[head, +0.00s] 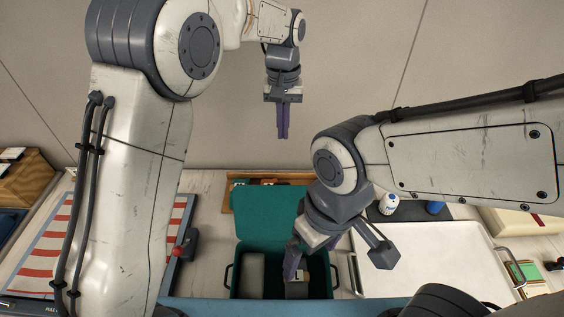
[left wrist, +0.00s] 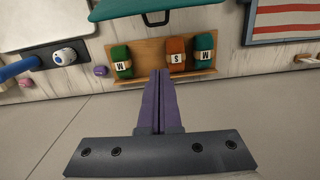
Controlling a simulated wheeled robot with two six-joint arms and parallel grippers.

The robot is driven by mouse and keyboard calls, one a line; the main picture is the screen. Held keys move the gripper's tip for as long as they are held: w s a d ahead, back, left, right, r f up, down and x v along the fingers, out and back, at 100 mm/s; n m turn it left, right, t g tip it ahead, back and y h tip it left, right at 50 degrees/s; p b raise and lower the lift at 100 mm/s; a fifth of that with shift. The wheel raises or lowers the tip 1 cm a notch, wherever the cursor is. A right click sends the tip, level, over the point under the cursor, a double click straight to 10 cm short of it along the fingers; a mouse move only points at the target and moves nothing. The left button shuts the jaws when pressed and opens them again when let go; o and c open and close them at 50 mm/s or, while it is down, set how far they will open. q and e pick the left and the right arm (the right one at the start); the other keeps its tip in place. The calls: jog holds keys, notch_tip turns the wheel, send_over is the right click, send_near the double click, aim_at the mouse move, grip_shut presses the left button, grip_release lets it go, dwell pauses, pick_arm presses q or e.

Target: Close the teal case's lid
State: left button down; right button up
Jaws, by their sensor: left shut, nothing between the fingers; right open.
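The teal case (head: 240,290) stands at the bottom middle of the head view. Its lid (head: 267,212) is open and leans back on the far side. The lid also shows at the top of the left wrist view (left wrist: 185,13), with a black handle. My left gripper (head: 283,137) is shut and empty, apart from the lid and beyond it; its purple fingers also show in the left wrist view (left wrist: 161,73). My right gripper (head: 292,264) is open over the case's inside, near a grey item (head: 297,289). Its fingers are partly hidden by its own wrist.
A grey block (head: 252,270) lies in the case. A wooden rack (left wrist: 150,52) with lettered rolls sits just behind the lid. A red-striped mat (head: 50,250) is left.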

pick_arm(q)
jog(key=s+f+p, duration=0.3)
jog(key=f+p, duration=0.2)
jog(key=f, duration=0.6)
jog(key=shift+s+a, duration=0.15)
jog(key=shift+s, duration=0.15)
